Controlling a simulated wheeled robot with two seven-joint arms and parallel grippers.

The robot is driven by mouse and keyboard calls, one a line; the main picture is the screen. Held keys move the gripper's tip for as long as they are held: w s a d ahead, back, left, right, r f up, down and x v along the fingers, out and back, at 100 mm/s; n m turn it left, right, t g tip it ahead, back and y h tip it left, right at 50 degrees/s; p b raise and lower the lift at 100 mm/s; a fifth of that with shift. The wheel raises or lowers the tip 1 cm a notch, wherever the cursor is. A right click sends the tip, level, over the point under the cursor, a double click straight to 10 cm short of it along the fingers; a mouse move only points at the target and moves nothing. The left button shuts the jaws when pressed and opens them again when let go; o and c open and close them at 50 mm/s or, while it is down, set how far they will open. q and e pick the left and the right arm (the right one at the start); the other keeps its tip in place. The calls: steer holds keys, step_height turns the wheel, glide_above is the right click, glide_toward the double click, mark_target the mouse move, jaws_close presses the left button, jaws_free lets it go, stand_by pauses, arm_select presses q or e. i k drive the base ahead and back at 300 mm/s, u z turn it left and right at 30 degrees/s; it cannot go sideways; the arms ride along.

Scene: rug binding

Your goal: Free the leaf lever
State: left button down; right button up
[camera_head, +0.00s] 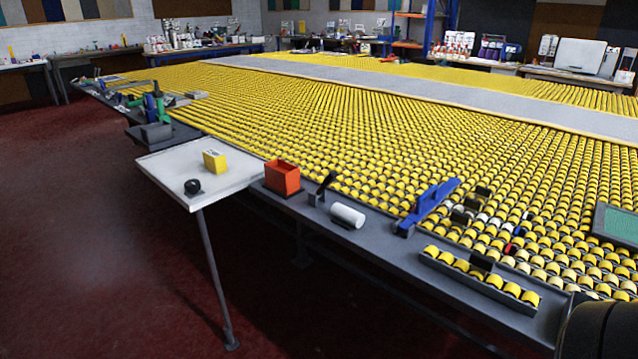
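A pale grey leaf (165,169) juts out from the near edge of the long roller table, with a thin leg (214,275) standing on the floor under it. A yellow box (214,161) and a small black round object (193,186) sit on the leaf. A small black upright piece (325,186) stands on the table's front ledge, right of an orange-red box (282,177). I cannot tell which part is the leaf lever. A dark rounded part of mine shows at the lower right corner. Neither gripper is in view.
On the grey front ledge (385,256) lie a white roll (347,215), a blue tool (428,207) and a tray of yellow rollers (480,284). A green pad (615,224) is at the right. Red floor (90,270) left of the leaf is clear.

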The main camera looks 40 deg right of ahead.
mark_target(331, 177)
steer(key=i, duration=0.6)
steer(key=z, duration=1.95)
